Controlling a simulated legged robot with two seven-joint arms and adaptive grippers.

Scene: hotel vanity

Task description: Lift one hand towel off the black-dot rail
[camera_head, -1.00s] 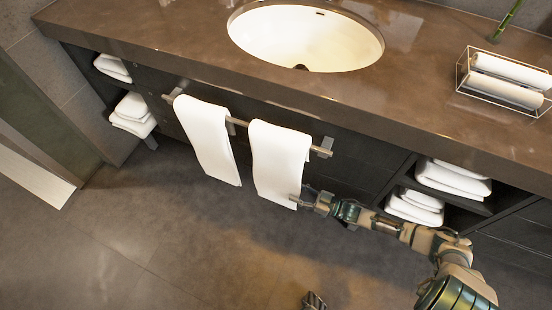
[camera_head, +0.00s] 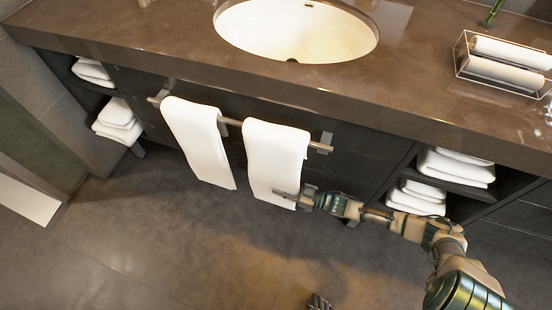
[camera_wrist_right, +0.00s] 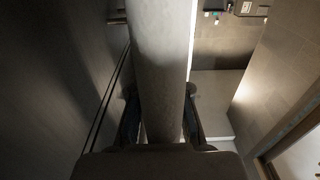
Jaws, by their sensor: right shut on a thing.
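Two white hand towels hang side by side over a metal rail (camera_head: 234,122) on the vanity front. I cannot make out a black dot on the rail. My right gripper (camera_head: 287,194) is at the lower right edge of the right towel (camera_head: 274,160) and is shut on it. In the right wrist view this towel (camera_wrist_right: 160,60) runs between the two fingers of my right gripper (camera_wrist_right: 160,118). The left towel (camera_head: 198,145) hangs apart, untouched. A small dark gripper tip (camera_head: 318,301), apparently my left one, shows at the bottom edge; its opening is unclear.
The brown countertop (camera_head: 150,50) with a sink (camera_head: 295,30) overhangs the rail. Folded towels lie in open shelves at left (camera_head: 118,120) and right (camera_head: 418,197). A wire holder (camera_head: 505,65) with rolled towels stands on the counter. The floor (camera_head: 170,240) in front is clear.

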